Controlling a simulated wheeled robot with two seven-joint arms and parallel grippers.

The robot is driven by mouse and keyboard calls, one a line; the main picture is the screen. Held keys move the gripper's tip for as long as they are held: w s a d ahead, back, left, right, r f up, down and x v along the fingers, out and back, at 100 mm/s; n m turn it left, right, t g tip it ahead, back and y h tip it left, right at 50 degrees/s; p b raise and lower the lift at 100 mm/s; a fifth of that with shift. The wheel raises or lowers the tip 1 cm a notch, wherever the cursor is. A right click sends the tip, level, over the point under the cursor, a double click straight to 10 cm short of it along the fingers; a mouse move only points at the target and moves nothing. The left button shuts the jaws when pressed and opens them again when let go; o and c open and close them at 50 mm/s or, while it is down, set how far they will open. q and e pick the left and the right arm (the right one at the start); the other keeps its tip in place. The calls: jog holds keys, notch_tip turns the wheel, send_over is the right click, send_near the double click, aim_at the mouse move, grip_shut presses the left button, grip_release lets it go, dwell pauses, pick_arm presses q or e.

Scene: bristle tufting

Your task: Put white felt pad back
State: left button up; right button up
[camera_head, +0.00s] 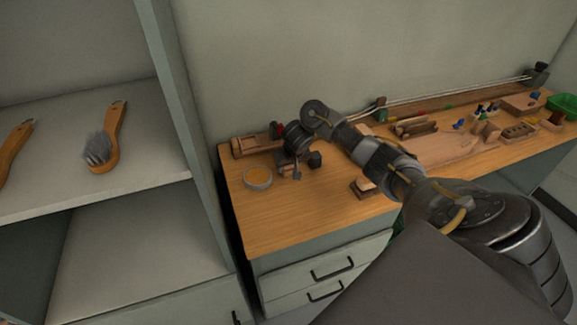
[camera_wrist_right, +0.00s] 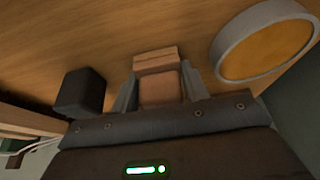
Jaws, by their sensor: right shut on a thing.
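My right gripper (camera_head: 290,172) is over the left part of the wooden workbench, just right of the round dish. In the right wrist view its two grey fingers (camera_wrist_right: 159,92) are shut on a small brown block (camera_wrist_right: 160,88). The block's top and one side show, and it is at or close to the bench top; I cannot tell whether it touches. I cannot make out a white felt pad in either view. My left gripper is not in view.
A round grey-rimmed dish with an amber filling (camera_head: 258,178) stands close left of the gripper. It also shows in the right wrist view (camera_wrist_right: 265,45). A dark cube (camera_wrist_right: 80,92) is on the gripper's other side. Brushes (camera_head: 104,145) lie on the left shelf. The bench front (camera_head: 290,225) is clear.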

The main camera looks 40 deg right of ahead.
jog(key=o, duration=0.9)
jog(key=shift+f, duration=0.15)
jog(key=shift+r, duration=0.4)
jog(key=p+v, duration=0.9)
jog(key=v, duration=0.2)
jog(key=shift+s+a+r, duration=0.1)
jog(key=shift+r, duration=0.25)
